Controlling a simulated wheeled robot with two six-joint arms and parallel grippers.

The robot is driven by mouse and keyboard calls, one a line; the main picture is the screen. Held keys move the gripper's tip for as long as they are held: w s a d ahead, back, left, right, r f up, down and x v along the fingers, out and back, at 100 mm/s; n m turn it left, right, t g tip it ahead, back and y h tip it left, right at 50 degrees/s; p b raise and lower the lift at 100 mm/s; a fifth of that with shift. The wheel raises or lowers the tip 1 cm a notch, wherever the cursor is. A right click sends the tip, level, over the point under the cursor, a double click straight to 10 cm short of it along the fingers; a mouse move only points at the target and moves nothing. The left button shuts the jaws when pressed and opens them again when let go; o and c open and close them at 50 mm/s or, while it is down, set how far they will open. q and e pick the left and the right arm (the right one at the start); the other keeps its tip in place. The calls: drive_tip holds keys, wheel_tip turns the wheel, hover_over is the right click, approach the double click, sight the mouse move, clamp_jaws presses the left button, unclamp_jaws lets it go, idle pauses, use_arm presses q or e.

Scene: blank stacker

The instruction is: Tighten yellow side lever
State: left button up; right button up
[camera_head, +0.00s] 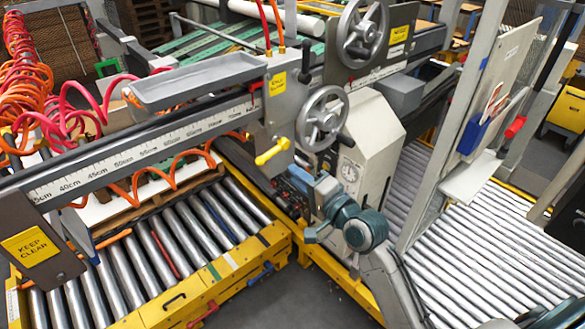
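The yellow side lever (272,152) sticks out sideways from the grey metal housing under the ruler beam, near the middle of the view. It slants down to the left and ends in a knob. My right gripper (300,183) is below and to the right of the lever, apart from it, in front of the dark machine parts. Its teal arm comes up from the lower right. The fingertips are small and blend with the machinery, so their opening is unclear. My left gripper is not in view.
Two grey handwheels, the lower one (322,118) and the upper one (362,33), sit right of the lever. A light grey machine box (362,150) stands behind my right arm. Yellow-framed rollers (170,240) lie below left; orange hoses (150,178) hang under the beam.

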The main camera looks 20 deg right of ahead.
drive_tip(key=shift+b+x, duration=1.5)
drive_tip(key=shift+x, duration=3.6)
drive_tip(key=w+d+f+n+b, duration=0.2)
drive_tip(key=d+f+n+b, duration=0.3)
drive_tip(key=n+b, duration=1.1)
drive_tip(key=p+v, duration=0.2)
drive_tip(key=v, duration=0.7)
drive_tip(key=shift+r+n+p, duration=0.25)
drive_tip(key=shift+n+p, duration=0.05)
drive_tip(key=shift+p, duration=0.1)
